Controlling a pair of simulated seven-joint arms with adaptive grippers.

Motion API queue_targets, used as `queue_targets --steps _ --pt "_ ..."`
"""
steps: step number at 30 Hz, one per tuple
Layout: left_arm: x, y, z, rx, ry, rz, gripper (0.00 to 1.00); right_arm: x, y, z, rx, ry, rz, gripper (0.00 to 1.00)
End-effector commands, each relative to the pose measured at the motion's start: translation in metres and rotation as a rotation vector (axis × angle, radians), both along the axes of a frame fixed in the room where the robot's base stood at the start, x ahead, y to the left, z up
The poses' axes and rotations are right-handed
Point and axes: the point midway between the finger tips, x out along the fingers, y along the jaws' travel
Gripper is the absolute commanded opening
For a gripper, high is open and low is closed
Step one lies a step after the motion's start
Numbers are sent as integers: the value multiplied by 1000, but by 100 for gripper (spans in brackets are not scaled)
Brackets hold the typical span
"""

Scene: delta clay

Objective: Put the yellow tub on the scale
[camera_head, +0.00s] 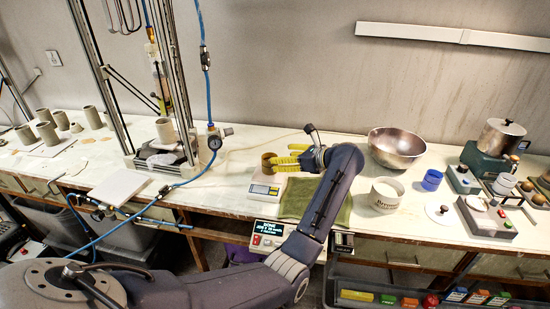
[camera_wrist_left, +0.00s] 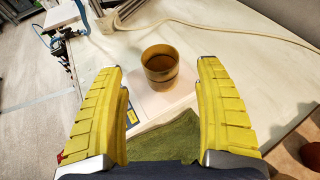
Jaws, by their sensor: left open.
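The yellow tub (camera_head: 268,161) is a short, open, mustard-brown cylinder. In the left wrist view the tub (camera_wrist_left: 160,68) is upright on the pale plate of the scale (camera_wrist_left: 142,108). In the head view the scale (camera_head: 264,190) has a small display at its front, and the tub is over its back part. My left gripper (camera_head: 287,155) has yellow ribbed fingers and is open. In the left wrist view the fingers of my left gripper (camera_wrist_left: 160,75) are spread to either side, with the tub beyond and between them, apart from both. My right gripper is not in view.
A green cloth (camera_head: 318,202) lies right of the scale. A metal bowl (camera_head: 397,147), a white container (camera_head: 385,194) and a blue jar (camera_head: 432,180) stand farther right. A metal-framed stand (camera_head: 168,155) with a blue hose is to the left. The bench (camera_head: 228,180) has clear room left of the scale.

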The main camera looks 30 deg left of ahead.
Motion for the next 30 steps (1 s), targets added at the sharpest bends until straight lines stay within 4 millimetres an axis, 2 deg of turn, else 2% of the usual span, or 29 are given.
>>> queue_targets --steps 6,14,26,28,30 --pt "-4 -29 11 -3 -1 -1 71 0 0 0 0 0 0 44" --pt "-6 -44 18 0 0 0 71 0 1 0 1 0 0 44" --pt "-6 -45 20 2 -2 2 71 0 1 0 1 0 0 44" --pt "-6 -38 29 16 -15 12 71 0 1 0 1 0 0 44" --pt "-5 -23 50 50 -48 35 71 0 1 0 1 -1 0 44"
